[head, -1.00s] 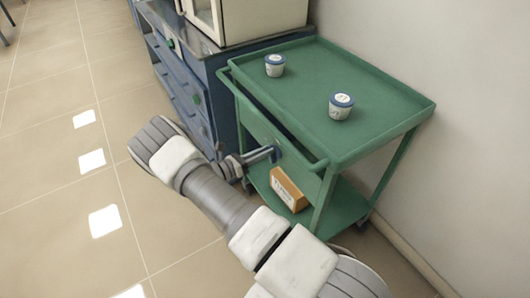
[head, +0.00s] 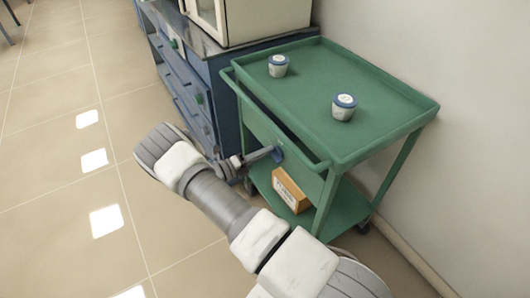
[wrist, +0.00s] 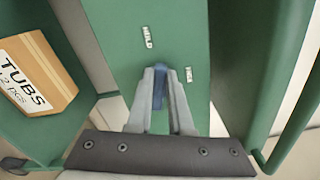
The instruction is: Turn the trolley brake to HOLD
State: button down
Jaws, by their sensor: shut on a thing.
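The trolley brake is a blue lever (wrist: 158,88) on the green side panel of the trolley (head: 380,125). In the wrist view my gripper (wrist: 159,74) is shut on this lever, one grey finger on each side. The word HOLD (wrist: 147,37) is printed on the panel above and slightly left of the lever. A second label (wrist: 188,75), which seems to read FREE, is to its right. The lever's blue end (head: 279,154) also shows in the head view at my fingertips. My fingers hide part of the lever, so its exact pointing is hard to tell.
A box marked TUBS (wrist: 38,72) is on the trolley's lower shelf, left of the fingers in the wrist view. Blue drawers (head: 190,95) stand behind left. The tiled floor is open at left.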

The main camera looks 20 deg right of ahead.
jog(key=shift+f+n, duration=0.2)
jog(key=shift+n, duration=0.65)
jog(key=shift+f+n, duration=0.15)
jog(key=shift+n, duration=0.7)
jog(key=c, duration=0.8)
grip_release()
jog(key=shift+a, duration=0.1)
jog(key=s+a, duration=0.1)
jog(key=a, duration=0.4)
jog(key=s+a+p, duration=0.1)
jog(key=a, duration=0.5)
jog(key=s+a, duration=0.1)
jog(key=a, duration=0.5)
jog(key=shift+s, duration=0.15)
